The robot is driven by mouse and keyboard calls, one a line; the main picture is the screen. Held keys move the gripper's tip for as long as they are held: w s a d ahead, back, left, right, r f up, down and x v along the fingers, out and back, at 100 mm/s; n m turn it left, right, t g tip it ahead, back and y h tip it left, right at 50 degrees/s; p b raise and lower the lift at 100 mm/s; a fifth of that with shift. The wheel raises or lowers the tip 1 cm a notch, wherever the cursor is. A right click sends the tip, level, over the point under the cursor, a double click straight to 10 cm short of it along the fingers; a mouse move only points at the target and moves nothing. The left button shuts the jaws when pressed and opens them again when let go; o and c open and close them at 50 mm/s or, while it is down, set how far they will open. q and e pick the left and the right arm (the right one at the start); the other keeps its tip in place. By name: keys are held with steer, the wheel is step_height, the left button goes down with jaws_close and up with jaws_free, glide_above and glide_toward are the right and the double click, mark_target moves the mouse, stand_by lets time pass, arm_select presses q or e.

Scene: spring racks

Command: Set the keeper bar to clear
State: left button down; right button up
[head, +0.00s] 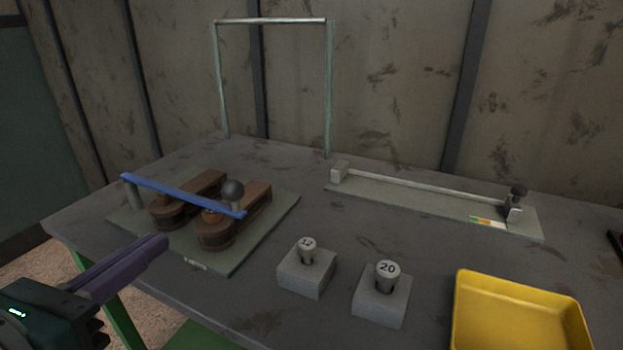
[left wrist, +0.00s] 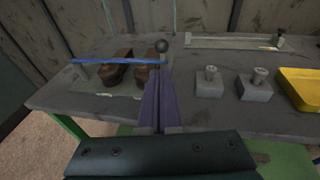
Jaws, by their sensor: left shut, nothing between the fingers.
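The blue keeper bar (head: 180,193) runs across above two brown wooden blocks (head: 218,228) on a flat grey-green plate (head: 262,236). Its left end meets a grey post (head: 132,190). A dark ball knob (head: 233,190) stands near its right end. The bar also shows in the left wrist view (left wrist: 110,64), with the knob (left wrist: 162,46) just past my fingertips. My left gripper (head: 158,245), with purple fingers, is shut and empty. It is in front of the plate's near left side, apart from the bar. My right gripper is not in view.
Two grey blocks hold pegs marked 12 (head: 307,250) and 20 (head: 386,275). A yellow tray (head: 462,310) is at the front right. A long fixture with a rod (head: 430,187) lies behind. A tall frame (head: 330,90) stands at the back. Bare tabletop lies between them.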

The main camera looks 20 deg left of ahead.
mark_target(227, 195)
arm_select(q)
steer(key=x, duration=1.4)
steer(key=shift+d+p, duration=0.15)
steer(key=shift+p, duration=0.2)
steer(key=shift+w+f, duration=0.1)
steer(key=shift+w, duration=0.05)
